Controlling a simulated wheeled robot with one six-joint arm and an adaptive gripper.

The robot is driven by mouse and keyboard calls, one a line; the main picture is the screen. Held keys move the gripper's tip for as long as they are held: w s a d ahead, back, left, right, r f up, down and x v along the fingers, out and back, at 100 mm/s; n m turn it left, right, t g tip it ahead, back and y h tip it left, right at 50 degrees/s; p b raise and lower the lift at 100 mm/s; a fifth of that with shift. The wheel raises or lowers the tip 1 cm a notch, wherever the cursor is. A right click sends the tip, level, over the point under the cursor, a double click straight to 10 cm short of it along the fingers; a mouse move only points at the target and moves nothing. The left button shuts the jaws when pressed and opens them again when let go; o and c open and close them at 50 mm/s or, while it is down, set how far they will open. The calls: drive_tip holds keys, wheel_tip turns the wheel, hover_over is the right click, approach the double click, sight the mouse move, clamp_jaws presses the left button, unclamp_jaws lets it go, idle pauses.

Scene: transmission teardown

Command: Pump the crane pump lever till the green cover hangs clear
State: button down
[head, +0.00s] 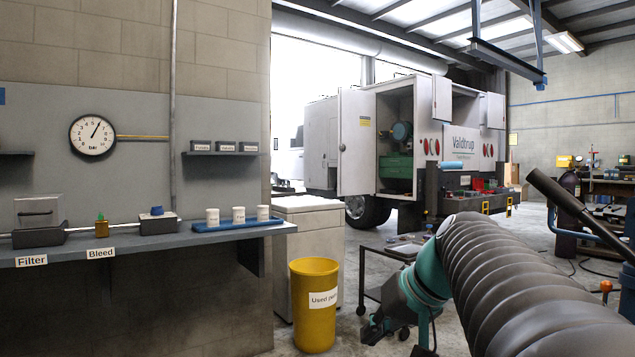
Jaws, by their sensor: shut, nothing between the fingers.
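A long dark lever with a black grip (556,198) slants down to the right edge, in front of blue crane parts (588,234); I take it for the crane pump lever. Its lower end is cut off by the frame. My gripper (372,332) is dark and shut, low in the middle, beyond my ribbed grey arm. It is well to the left of the lever and apart from it, with nothing seen in it. I cannot make out a green cover hanging anywhere in this view.
A yellow used-parts bin (315,330) stands left of my gripper. A low dark cart (378,262) is behind it. A wall shelf (150,243) holds cups and small boxes at left. A white truck (352,125) stands behind, with open floor before it.

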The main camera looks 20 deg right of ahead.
drive_tip(key=s+d+r+n+t+p, duration=0.1)
drive_tip(key=d+r+t, duration=0.2)
drive_tip(key=d+r, duration=0.7)
drive_tip(key=s+d+r+t, duration=0.1)
drive_tip(key=d+r+t, duration=0.1)
drive_tip(key=d+r, duration=0.75)
drive_tip(key=s+d+r+n+t, duration=0.2)
drive_tip(key=s+d+r, duration=0.2)
drive_tip(key=s+d, duration=0.4)
drive_tip(key=s+d+r+n+t+h, duration=0.1)
drive_tip(key=s+d+r+n+t, duration=0.1)
drive_tip(key=s+d, duration=0.7)
wheel_tip(320, 180, up, 2)
drive_tip(key=shift+s+r+n+p, duration=0.25)
drive_tip(key=shift+s+n+p, duration=0.1)
drive_tip(key=shift+s+n, duration=0.6)
drive_tip(key=shift+d, duration=0.1)
